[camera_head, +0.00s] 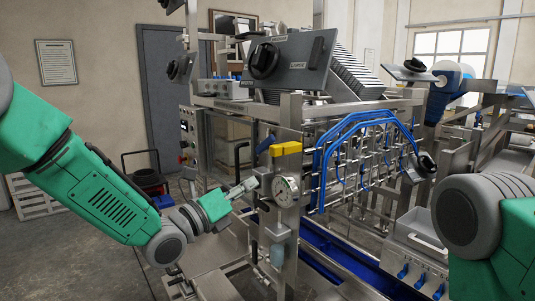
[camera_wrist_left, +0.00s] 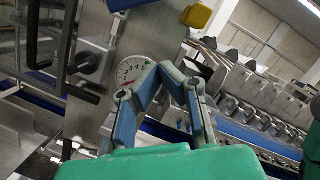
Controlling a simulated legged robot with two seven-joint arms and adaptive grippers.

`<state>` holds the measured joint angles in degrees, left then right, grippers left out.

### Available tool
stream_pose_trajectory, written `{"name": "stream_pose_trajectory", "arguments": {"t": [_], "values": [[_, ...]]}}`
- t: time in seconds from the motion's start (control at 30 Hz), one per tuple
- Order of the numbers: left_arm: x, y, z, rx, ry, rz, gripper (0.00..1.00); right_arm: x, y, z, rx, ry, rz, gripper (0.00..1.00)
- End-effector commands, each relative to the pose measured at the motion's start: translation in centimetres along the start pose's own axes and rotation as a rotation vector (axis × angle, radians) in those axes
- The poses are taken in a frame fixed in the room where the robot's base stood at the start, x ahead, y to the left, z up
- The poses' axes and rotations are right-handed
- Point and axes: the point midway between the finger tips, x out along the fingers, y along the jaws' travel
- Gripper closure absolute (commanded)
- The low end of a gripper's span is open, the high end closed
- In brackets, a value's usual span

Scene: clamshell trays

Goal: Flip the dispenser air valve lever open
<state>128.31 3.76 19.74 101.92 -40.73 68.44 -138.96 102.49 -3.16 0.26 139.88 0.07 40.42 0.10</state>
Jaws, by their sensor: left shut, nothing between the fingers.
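I cannot tell for certain which is the air valve lever. My left gripper (camera_head: 249,185) is shut and empty, left of the gauge and below the yellow handle. My right gripper is out of view.
A black-knobbed panel (camera_head: 290,60) stands above and behind. Blue hoses (camera_head: 350,140) on a metal rack are right of the post. A black upright handle (camera_head: 238,158) is behind my left gripper. A grey box with blue taps (camera_head: 418,250) is at the lower right.

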Motion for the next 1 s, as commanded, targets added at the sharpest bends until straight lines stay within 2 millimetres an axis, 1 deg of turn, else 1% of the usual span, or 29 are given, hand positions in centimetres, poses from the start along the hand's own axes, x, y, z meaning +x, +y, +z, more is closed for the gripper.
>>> {"name": "stream_pose_trajectory", "arguments": {"t": [0.03,0.2,0.37,0.4,0.43,0.6,0.73,1.0], "values": [[1.1,-0.1,0.1,0.0,-0.001,-0.002,1.0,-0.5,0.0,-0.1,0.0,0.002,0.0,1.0],[4.8,-0.1,0.1,-0.001,-0.001,-0.001,1.0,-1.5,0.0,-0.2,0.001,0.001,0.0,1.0],[8.0,-0.2,0.1,-0.002,-0.002,-0.001,1.0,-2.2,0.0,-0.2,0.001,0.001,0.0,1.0],[8.0,-0.1,1.3,-0.001,-0.005,0.001,1.0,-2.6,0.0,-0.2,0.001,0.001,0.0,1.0],[8.1,-0.2,1.8,-0.001,-0.005,0.001,1.0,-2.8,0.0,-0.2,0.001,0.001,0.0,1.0],[8.4,-0.2,3.5,0.0,-0.002,-0.001,1.0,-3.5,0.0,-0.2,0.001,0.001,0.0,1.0],[8.6,-0.1,3.9,-0.001,-0.001,0.0,1.0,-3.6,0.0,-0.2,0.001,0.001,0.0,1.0],[8.6,-0.1,3.9,-0.001,0.0,0.0,1.0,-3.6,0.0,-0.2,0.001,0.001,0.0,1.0]]}}
